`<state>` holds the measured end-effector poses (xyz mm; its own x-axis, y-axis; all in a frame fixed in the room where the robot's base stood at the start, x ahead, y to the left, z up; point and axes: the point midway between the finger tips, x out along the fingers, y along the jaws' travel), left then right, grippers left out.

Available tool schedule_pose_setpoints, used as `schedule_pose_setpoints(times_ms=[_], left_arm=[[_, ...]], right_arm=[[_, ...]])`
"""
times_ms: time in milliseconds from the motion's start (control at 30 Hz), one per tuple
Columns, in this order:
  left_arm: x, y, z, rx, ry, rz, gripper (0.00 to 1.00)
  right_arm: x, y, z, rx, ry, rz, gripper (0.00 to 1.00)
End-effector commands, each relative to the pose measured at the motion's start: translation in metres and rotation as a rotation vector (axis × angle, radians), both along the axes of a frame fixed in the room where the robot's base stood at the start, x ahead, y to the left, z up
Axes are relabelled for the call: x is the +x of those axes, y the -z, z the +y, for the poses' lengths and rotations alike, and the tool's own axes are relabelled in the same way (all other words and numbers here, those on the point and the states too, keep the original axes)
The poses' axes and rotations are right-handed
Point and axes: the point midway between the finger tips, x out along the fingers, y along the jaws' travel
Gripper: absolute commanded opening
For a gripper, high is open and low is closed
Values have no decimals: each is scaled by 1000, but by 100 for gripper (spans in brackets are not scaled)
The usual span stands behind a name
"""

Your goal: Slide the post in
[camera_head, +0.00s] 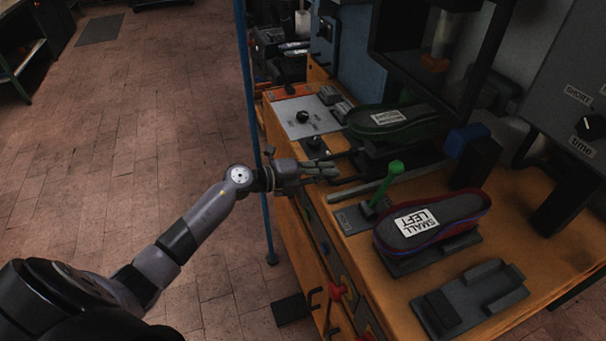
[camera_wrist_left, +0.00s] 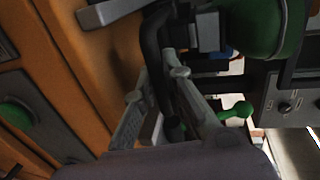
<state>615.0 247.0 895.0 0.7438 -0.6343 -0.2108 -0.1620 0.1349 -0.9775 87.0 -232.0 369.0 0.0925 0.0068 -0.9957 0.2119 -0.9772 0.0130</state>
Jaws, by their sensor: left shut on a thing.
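My left gripper (camera_head: 328,170) reaches in from the left at the front edge of the orange bench. Its fingers also show in the left wrist view (camera_wrist_left: 158,88). They are shut on a dark bent bar, the handle (camera_wrist_left: 152,45), which runs between them. In the head view dark rods run from the gripper toward a dark post base (camera_head: 385,155) under a green shoe form (camera_head: 395,122) with a white label. The gripper hides part of the handle. My right gripper is out of view.
A green-knobbed lever (camera_head: 395,168) stands just right of the gripper. A shoe form labelled "SMALL LEFT" (camera_head: 455,212) sits nearer on the bench (camera_head: 385,270). A dark press frame (camera_head: 440,75) rises behind. A blue pole (camera_head: 250,90) stands left of the bench.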

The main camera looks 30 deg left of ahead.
Motion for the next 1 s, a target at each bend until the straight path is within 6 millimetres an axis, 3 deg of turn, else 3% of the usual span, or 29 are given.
schedule_pose_setpoints(times_ms=[300, 767, 800, 1000], left_arm=[[31, -1, -27, 0, 2, -1, 0], [35, 0, -31, -1, 1, -1, 0], [36, 0, -31, -1, 1, -1, 11], [35, 0, -31, -1, 1, -1, 24]], right_arm=[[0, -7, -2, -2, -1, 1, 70], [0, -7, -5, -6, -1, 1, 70], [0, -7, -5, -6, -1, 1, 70], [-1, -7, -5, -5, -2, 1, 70]])
